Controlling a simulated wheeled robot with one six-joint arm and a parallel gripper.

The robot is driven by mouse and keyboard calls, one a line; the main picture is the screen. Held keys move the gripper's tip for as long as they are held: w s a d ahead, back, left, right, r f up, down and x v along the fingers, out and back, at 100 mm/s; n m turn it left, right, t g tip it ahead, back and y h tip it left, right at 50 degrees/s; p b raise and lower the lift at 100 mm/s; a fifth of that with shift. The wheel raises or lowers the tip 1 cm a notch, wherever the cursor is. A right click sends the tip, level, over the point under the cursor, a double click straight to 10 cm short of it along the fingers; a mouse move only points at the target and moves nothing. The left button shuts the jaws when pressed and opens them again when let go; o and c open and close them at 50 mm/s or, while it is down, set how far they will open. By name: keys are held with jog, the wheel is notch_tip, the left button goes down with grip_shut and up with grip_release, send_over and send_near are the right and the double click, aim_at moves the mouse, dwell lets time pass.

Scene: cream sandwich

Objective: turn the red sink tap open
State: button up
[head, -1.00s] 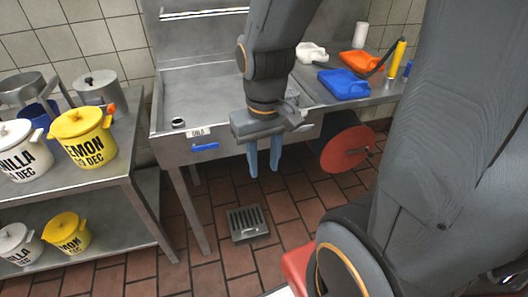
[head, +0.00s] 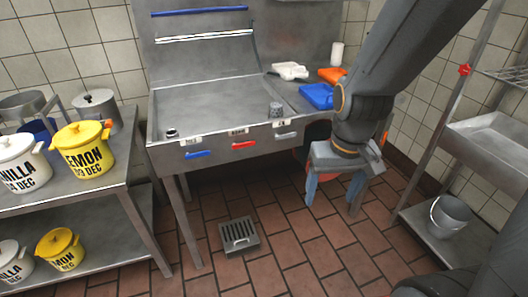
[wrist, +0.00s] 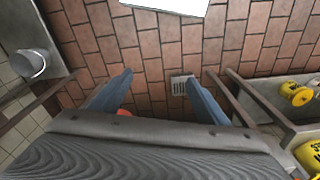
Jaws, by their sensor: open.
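The red tap handle (head: 244,144) sits on the front panel of the steel sink (head: 160,150), between a blue handle (head: 198,154) and a pale grey handle (head: 285,135). Each has a small label above it, too small to read surely. My gripper (head: 335,190) is to the right of the red handle and apart from it, pointing down in front of the sink's right end. Its two blue fingers are spread with nothing held. The wrist view shows the open fingers (wrist: 156,95) over the tiled floor; the tap handles cannot be made out there.
A steel table (head: 100,200) with lidded pots stands at the left. A rack with a red valve (head: 464,70) and a bucket (head: 450,214) is at the right. The floor around the drain (head: 240,234) is clear.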

jog(key=o, duration=0.3)
jog(key=w+a+f+t, duration=0.1)
jog(key=w+f, duration=0.1)
jog(key=w, duration=0.1)
jog(key=w+a+f+t+b, duration=0.1)
jog(key=w+f, duration=0.1)
jog(key=w, duration=0.2)
jog(key=w+a+f+t, duration=0.1)
jog(key=w+f+t, duration=0.1)
jog(key=w, duration=0.1)
jog(key=shift+w+a+n+y, duration=0.3)
jog(key=shift+w+a, duration=0.05)
jog(key=shift+a, duration=0.05)
jog(key=shift+o, duration=0.2)
jog(key=n+t+y+b, duration=0.2)
jog(key=t+y+b, duration=0.25)
jog(key=t, duration=0.75)
send_near(244, 146)
jog(key=w, duration=0.2)
jog(key=x, duration=0.6)
jog(key=shift+w+a, duration=0.15)
jog(key=shift+a, duration=0.1)
jog(key=c, duration=1.5)
jog(key=shift+a, duration=0.1)
